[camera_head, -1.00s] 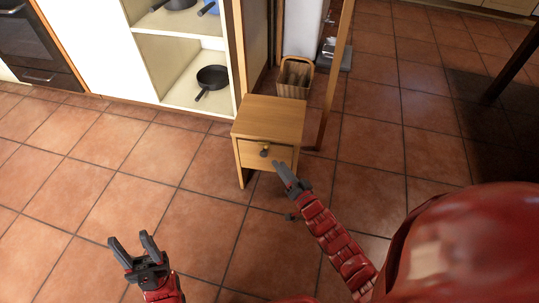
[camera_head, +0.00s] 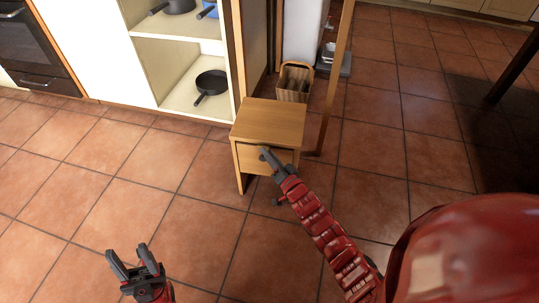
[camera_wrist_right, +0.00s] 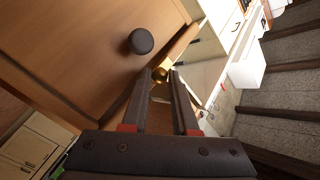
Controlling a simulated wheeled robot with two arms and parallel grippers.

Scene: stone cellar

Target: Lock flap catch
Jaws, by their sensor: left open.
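A small wooden cabinet (camera_head: 268,120) stands on the floor, its front panel (camera_head: 282,158) facing me. In the right wrist view, the panel (camera_wrist_right: 85,45) has a round dark knob (camera_wrist_right: 141,41). A small brass catch (camera_wrist_right: 161,74) sits near the panel's edge, beside the knob. My right gripper (camera_head: 264,152) is at the cabinet front and hides the knob in the head view. In the right wrist view its fingers (camera_wrist_right: 161,71) are apart, with the catch showing between their tips; contact is unclear. My left gripper (camera_head: 136,262) is open and empty above the floor at the lower left.
A wicker basket (camera_head: 293,84) stands behind the cabinet, near a wooden post (camera_head: 333,85). An open shelf (camera_head: 185,95) with a dark pan (camera_head: 211,82) is at the back left. The tiled floor around the cabinet's front and left is clear.

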